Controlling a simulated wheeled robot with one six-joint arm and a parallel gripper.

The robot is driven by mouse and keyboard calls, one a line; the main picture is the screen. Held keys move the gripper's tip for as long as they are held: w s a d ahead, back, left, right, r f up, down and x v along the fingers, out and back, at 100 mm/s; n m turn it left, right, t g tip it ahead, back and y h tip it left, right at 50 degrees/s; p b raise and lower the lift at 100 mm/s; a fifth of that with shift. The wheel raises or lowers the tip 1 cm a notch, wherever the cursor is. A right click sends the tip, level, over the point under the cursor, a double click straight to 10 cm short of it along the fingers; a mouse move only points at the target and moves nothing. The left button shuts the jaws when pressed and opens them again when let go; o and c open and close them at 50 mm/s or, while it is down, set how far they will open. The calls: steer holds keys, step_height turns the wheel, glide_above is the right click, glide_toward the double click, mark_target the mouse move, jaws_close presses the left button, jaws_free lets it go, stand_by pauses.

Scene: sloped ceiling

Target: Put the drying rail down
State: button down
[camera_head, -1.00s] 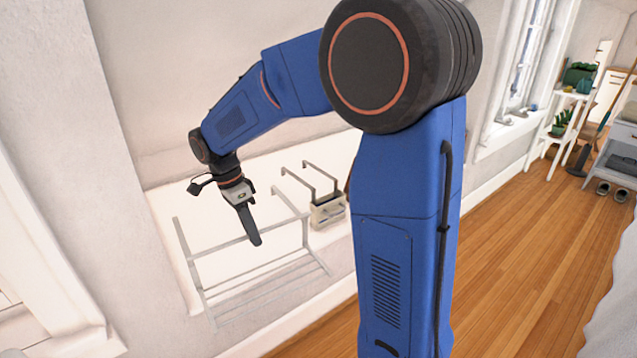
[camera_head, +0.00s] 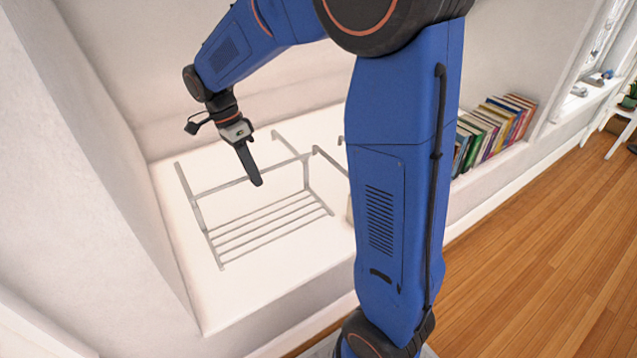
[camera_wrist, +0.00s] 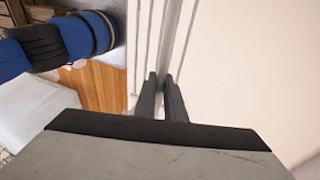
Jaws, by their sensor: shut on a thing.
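The drying rail (camera_head: 268,222) is a pale grey metal frame with several parallel bars and two hooked arms. In the head view it is upright over the white ledge of the wall recess, its lower bars at or just above the surface; I cannot tell if it touches. My gripper (camera_head: 255,181) points down and is shut on the rail's upper crossbar, near its middle. In the wrist view, my two fingertips (camera_wrist: 162,78) are close together at the grey bar (camera_wrist: 176,45), with more bars to its left.
The white ledge (camera_head: 225,300) has clear room in front of the rail. Books (camera_head: 495,128) stand further right. Wooden floor (camera_head: 530,240) lies below.

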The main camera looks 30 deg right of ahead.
steer(key=shift+w+f, duration=0.15)
steer(key=shift+f, duration=4.8)
steer(key=c, duration=1.8)
jaws_free()
steer(key=shift+f, duration=0.1)
steer(key=shift+c, duration=0.2)
